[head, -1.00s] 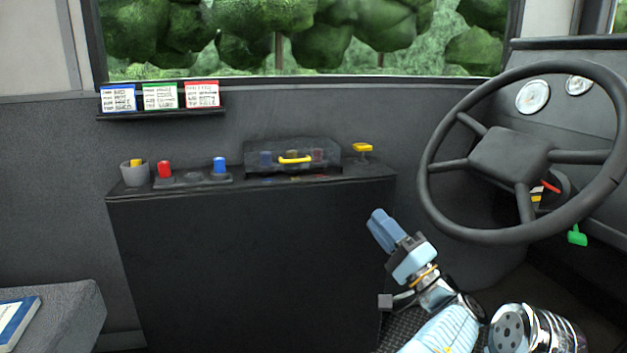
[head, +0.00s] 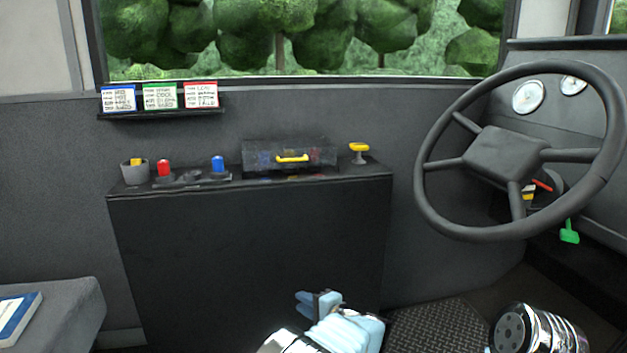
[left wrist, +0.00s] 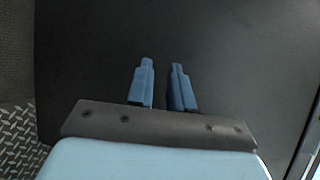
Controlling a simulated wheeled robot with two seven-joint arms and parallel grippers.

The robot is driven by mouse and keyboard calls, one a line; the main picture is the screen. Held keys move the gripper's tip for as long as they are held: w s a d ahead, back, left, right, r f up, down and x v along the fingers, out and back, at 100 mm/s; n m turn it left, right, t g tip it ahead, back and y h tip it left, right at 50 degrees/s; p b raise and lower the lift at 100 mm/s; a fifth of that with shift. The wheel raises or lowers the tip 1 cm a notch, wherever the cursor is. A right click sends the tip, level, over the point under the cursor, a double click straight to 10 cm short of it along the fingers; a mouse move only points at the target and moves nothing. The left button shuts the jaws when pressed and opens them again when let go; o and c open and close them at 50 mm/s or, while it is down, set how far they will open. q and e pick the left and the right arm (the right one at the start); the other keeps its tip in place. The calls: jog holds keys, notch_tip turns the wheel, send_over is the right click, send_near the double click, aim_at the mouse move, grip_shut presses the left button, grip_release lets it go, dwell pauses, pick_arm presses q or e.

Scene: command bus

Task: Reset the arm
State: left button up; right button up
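My left gripper (head: 302,302) is low in the head view, in front of the black cabinet (head: 250,245). Nothing is held. My right gripper is not in view; a shiny arm link of mine shows at the lower right.
On the cabinet top stand a grey cup (head: 135,174), a red knob (head: 164,168), a blue knob (head: 218,164), a clear cover with yellow handle (head: 292,159) and a yellow knob (head: 358,149). A steering wheel (head: 508,155) and green lever (head: 569,232) are right. A seat (head: 75,305) is left.

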pick_arm(q)
jog(key=s+a+f+n+g+h, duration=0.15)
jog(key=s+a+f+g, duration=0.3)
jog(key=f, duration=0.55)
jog(key=s+a+f+g+h, duration=0.3)
jog(key=s+a+f, duration=0.2)
jog(key=f, duration=0.5)
jog(key=s+f+n+g+h, duration=0.1)
jog(key=s+f+n+h, duration=0.1)
jog(key=s, duration=0.4)
jog(key=s+f+n+g+h, duration=0.2)
jog(key=s+f+h, duration=0.1)
jog(key=s, duration=0.3)
jog(key=s+f+n+g+h, duration=0.1)
jog(key=s+f+n+h, duration=0.1)
jog(key=s+f, duration=0.3)
jog(key=shift+s+d+g+h, duration=0.25)
jog(key=shift+s+d+h, duration=0.15)
jog(key=shift+s+h, duration=0.2)
jog(key=s+a+r+n+t+h, duration=0.1)
jog(key=s+n+t+h, duration=0.1)
jog(key=s+n, duration=0.4)
notch_tip(320, 180, up, 18)
jog(key=p, duration=1.8)
jog(key=shift+s+f, duration=0.15)
jog(key=shift+s, duration=0.3)
